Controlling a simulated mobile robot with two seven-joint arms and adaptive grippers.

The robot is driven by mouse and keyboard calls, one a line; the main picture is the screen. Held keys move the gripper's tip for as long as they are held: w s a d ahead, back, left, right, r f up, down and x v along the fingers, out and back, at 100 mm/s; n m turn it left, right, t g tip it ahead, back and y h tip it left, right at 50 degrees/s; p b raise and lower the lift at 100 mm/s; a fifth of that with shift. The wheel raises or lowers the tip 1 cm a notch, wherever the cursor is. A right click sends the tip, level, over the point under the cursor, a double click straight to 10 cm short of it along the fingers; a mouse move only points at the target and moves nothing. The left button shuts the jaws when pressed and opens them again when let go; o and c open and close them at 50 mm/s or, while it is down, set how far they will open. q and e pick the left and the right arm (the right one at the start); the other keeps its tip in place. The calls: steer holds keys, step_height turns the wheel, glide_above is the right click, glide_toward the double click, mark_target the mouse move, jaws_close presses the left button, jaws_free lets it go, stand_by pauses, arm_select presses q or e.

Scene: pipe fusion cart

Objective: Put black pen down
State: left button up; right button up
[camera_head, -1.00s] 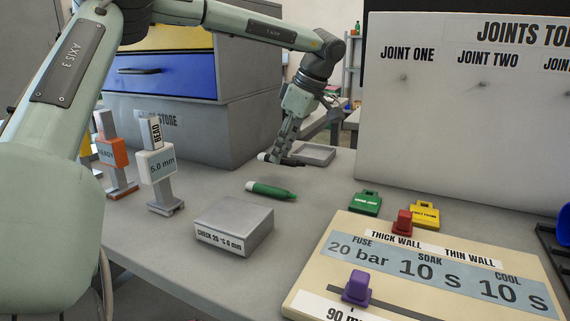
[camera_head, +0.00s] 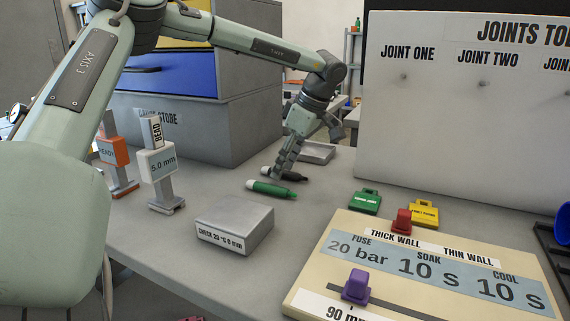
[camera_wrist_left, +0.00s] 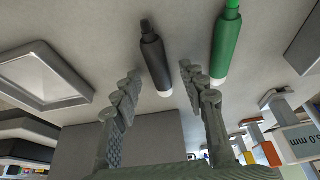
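The black pen (camera_head: 297,176) lies on the grey table just behind the green pen (camera_head: 270,189), roughly parallel to it. My left gripper (camera_head: 277,172) points down over the black pen's near end in the head view. In the left wrist view, the two fingers (camera_wrist_left: 159,76) stand apart with the black pen (camera_wrist_left: 157,62) between them and visible gaps on both sides. The green pen (camera_wrist_left: 225,45) is outside the fingers, to the right. My right gripper is in neither view.
A shallow grey tray (camera_head: 318,152) stands behind the pens. A grey check block (camera_head: 236,226) is in front, and the bead gauge stand (camera_head: 158,165) is to the left. The settings board (camera_head: 420,265) with coloured tags is at right.

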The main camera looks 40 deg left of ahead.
mark_target(297, 174)
arm_select(q)
steer(key=shift+f, duration=0.1)
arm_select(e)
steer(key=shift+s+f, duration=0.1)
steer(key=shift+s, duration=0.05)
arm_select(q)
steer(key=shift+d, duration=0.1)
steer(key=b+v, duration=0.1)
steer(key=v, duration=0.5)
steer(key=shift+d+r, duration=0.15)
steer(key=shift+r, duration=0.2)
steer(key=shift+d+r, duration=0.2)
steer(key=shift+r, duration=0.25)
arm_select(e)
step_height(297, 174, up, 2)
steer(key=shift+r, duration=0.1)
